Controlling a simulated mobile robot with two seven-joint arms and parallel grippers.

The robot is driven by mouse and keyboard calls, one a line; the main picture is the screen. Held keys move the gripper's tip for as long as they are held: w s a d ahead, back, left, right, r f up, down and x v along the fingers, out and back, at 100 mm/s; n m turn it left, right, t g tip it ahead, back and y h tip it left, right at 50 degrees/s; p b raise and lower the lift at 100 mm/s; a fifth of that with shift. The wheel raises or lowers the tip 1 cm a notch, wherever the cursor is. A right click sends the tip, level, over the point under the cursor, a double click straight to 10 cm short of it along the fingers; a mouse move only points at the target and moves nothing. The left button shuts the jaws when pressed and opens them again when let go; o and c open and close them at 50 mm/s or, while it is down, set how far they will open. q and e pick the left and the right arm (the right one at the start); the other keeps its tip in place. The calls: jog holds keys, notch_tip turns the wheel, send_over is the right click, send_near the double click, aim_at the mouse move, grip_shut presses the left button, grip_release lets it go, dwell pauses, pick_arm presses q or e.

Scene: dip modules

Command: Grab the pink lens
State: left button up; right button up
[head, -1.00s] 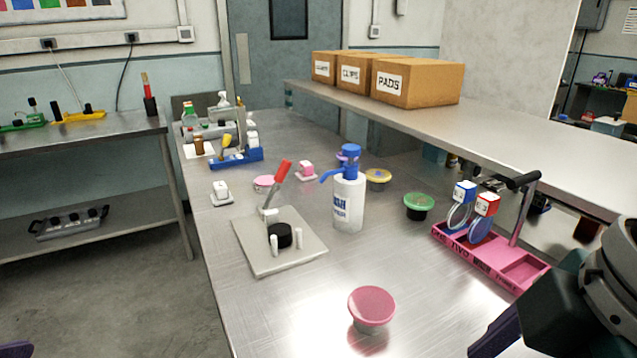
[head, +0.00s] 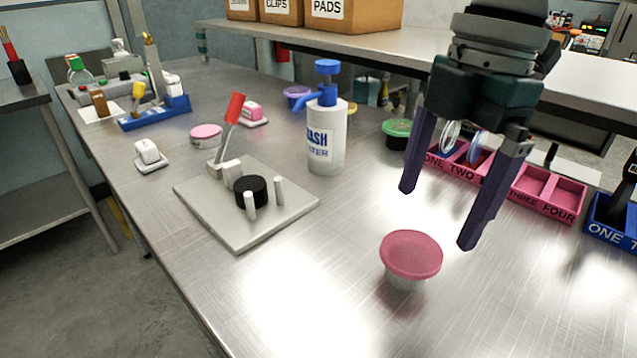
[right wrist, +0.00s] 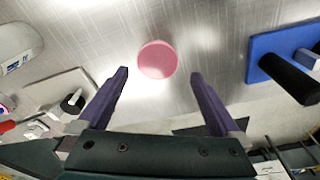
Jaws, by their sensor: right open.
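No piece is plainly marked as a pink lens. A round pink disc (head: 411,252) tops a small pale cup (head: 405,282) at the front of the bench. The pink disc also shows in the right wrist view (right wrist: 158,60), between my fingertips. My right gripper (head: 438,218) is open and empty, fingers pointing down, above and just behind the cup. It also shows open in the right wrist view (right wrist: 160,75). Two round lenses stand in the pink rack (head: 545,210), partly hidden behind my right gripper; one looks clear (head: 450,135), one bluish (head: 474,147). My left gripper is not visible.
A white pump bottle (head: 327,140) stands behind the disc. A metal plate (head: 270,225) with a red-handled lever lies left. A smaller pink-lidded pot (head: 205,132) and a green-topped cup (head: 397,128) stand farther back. A blue rack (head: 612,230) is at right.

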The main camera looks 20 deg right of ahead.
aim_at(413, 250)
jog(key=f, duration=0.2)
jog(key=a+f, duration=0.1)
jog(key=f, duration=0.2)
jog(key=shift+w+f, duration=0.15)
jog(key=c, duration=1.1)
